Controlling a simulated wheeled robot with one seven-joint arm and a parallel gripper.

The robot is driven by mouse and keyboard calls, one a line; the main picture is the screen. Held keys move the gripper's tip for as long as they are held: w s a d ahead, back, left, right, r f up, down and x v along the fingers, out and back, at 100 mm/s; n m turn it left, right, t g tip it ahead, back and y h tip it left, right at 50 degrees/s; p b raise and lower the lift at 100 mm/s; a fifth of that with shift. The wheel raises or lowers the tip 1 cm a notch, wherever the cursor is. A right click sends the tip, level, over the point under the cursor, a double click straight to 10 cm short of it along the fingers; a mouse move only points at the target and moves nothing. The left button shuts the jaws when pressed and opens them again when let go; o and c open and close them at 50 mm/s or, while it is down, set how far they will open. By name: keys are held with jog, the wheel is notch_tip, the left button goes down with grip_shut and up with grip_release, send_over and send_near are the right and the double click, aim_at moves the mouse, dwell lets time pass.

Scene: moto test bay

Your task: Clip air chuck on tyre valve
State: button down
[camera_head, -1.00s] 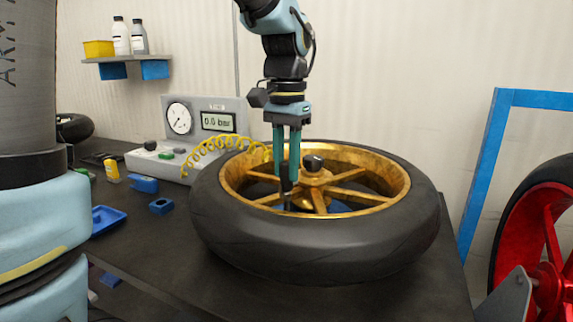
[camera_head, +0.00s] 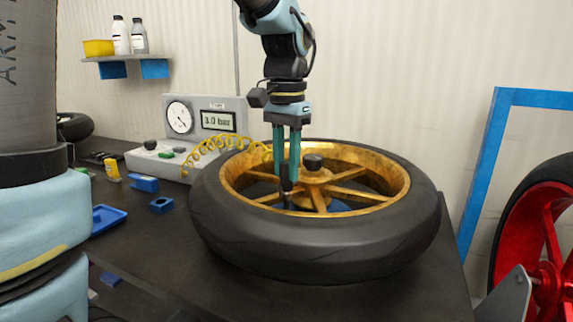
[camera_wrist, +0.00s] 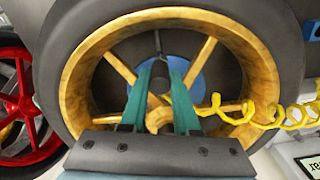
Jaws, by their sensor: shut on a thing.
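The motorcycle wheel, a black tyre (camera_head: 330,245) on a gold rim (camera_head: 395,195), lies flat on the dark bench. My gripper (camera_head: 286,172) points straight down inside the rim, its teal fingers shut on the dark air chuck (camera_head: 287,185). The chuck is upright at the near inner side of the rim, where the tyre valve would be; the valve itself is hidden. In the wrist view the fingers (camera_wrist: 162,70) reach toward the rim. The yellow coiled hose (camera_head: 215,143) runs from the gauge unit toward the chuck. The gauge display (camera_head: 217,121) reads 3.0 bar.
The gauge unit (camera_head: 150,160) stands behind and left of the wheel. A blue frame (camera_head: 480,175) and a red wheel (camera_head: 540,235) stand at right.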

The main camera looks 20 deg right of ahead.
aim_at(287, 163)
dwell(0.3)
jog(key=shift+c, duration=0.9)
grip_release()
jog(key=shift+r, duration=0.15)
jog(key=shift+r+p, duration=3.4)
jog(key=shift+s, duration=0.1)
